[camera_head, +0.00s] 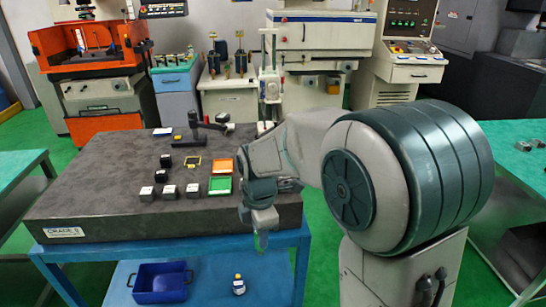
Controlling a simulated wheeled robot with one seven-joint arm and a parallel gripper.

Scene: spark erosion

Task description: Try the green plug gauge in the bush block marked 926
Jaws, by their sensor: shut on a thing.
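My gripper (262,228) hangs low at the front right edge of the dark granite plate. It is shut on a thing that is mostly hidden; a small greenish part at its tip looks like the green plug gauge. Several dark blocks with pale labels stand on the plate, left of my gripper: a front row with a left block (147,193), a middle block (169,191) and a right block (193,190), and others behind, one of them here (161,175). The labels are too small to read, so I cannot tell which is 926.
A green tray (220,193) and an orange tray (222,165) lie right of the blocks. A yellow-edged frame (193,162) and a dark stand (190,142) are behind. The granite plate (100,205) is clear at left. A blue bin (161,284) and a small yellow-topped item (238,286) sit below.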

